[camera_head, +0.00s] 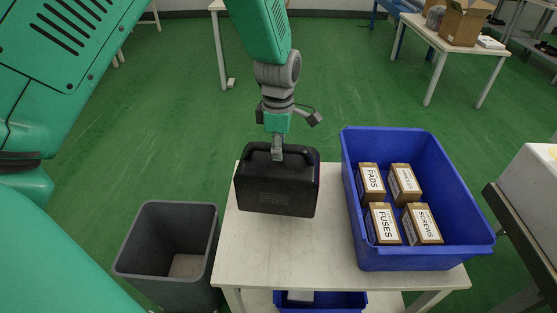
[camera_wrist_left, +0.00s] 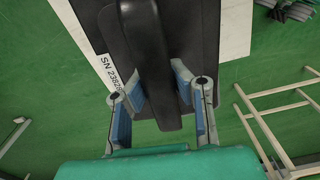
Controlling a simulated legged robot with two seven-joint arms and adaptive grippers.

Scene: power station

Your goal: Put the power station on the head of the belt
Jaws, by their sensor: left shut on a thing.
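The black power station (camera_head: 277,188) is a dark box with a carry handle on top, seen in the head view over the left part of the white table. My left gripper (camera_head: 277,152) comes down from above and is shut on its handle. In the left wrist view the gripper's blue-padded fingers (camera_wrist_left: 160,95) sit on both sides of the dark handle. A white serial label (camera_wrist_left: 108,73) shows on the power station (camera_wrist_left: 92,22) there. I cannot tell whether its base touches the table. The belt's head is not clearly visible. My right gripper is not in view.
A blue crate (camera_head: 428,254) with several labelled boxes stands on the right of the white table (camera_head: 300,258). A grey bin (camera_head: 165,212) stands on the floor to the left. A white-topped structure (camera_head: 540,195) with a dark frame is at the right edge.

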